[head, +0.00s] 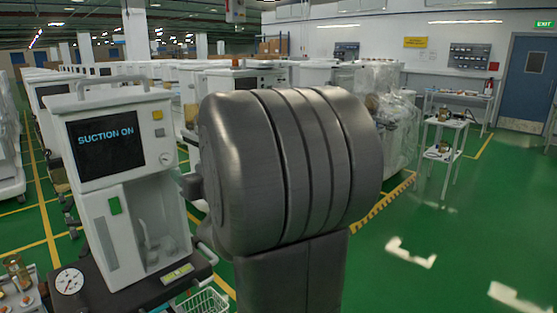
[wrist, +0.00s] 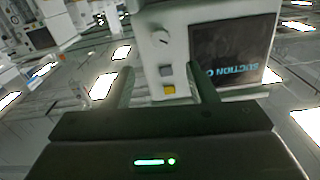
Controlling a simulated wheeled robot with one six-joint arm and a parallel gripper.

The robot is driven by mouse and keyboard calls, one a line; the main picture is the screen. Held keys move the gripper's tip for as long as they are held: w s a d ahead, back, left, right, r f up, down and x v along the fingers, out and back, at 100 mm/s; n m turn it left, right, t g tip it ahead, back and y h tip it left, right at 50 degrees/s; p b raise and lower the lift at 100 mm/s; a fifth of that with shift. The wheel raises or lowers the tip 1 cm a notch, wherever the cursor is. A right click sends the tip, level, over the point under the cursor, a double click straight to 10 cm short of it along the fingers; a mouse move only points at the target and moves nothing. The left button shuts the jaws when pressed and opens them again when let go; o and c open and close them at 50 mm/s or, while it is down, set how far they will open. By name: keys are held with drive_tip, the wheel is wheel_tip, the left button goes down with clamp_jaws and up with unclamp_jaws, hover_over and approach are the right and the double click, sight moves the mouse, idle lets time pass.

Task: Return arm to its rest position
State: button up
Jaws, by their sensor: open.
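My gripper (wrist: 164,72) shows in the wrist view with its two fingers apart and nothing held between them. Beyond the fingers is the white front of the anaesthesia machine (head: 88,103), with a yellow button (wrist: 169,89), a grey button (wrist: 165,70) and a knob between or just above the fingertips in the picture. Its dark screen (head: 105,143) reads "SUCTION ON". I cannot tell how far the fingertips are from the panel. In the head view my large grey arm fills the middle and hides the gripper.
A white wire basket (head: 207,303) is low beside the machine. A pressure gauge (head: 69,282) is at the lower left. Rows of white carts stand behind. A small white trolley (head: 443,153) stands at the right, with open green floor (head: 450,270) before it.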

sight(167, 159)
drive_tip(key=p+x, duration=0.1)
drive_tip(key=x, duration=0.9)
drive_tip(key=shift+w+a+p, duration=0.2)
drive_tip(key=shift+a+p, duration=0.1)
drive_tip(key=shift+p, duration=0.1)
drive_tip(key=shift+n, duration=0.3)
